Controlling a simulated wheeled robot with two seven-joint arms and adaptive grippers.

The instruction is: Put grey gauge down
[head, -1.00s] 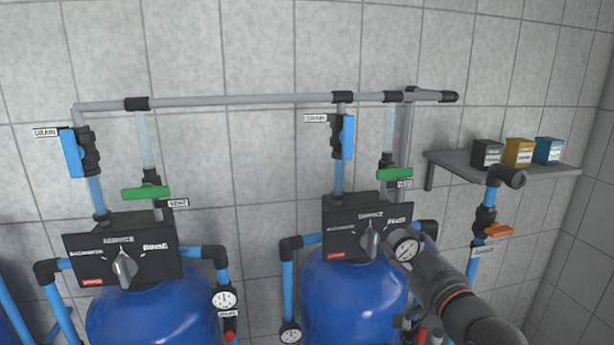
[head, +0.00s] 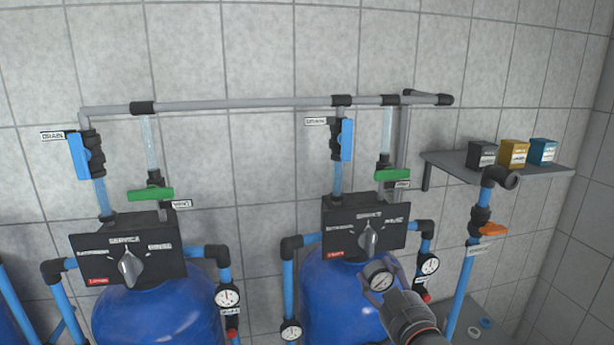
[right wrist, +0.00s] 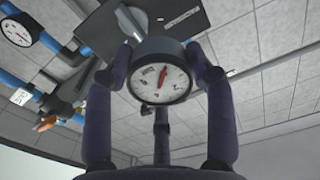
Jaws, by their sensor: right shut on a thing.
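The grey gauge (head: 379,279), with a round white dial and a dark rim, is held by my right gripper (head: 386,286) in front of the right blue tank. In the right wrist view the gauge (right wrist: 158,80) sits between the dark fingers, its white dial and red needle facing the camera. My right gripper is shut on it, and the gauge is clear of the shelf and floor. My left gripper is not in view.
The right control box (head: 365,227) is just above the held gauge. Another gauge (head: 429,264) is fixed on the pipe to the right. A wall shelf (head: 450,161) holds three small boxes. Small rings (head: 486,322) lie at the lower right. The left tank (head: 155,315) stands apart.

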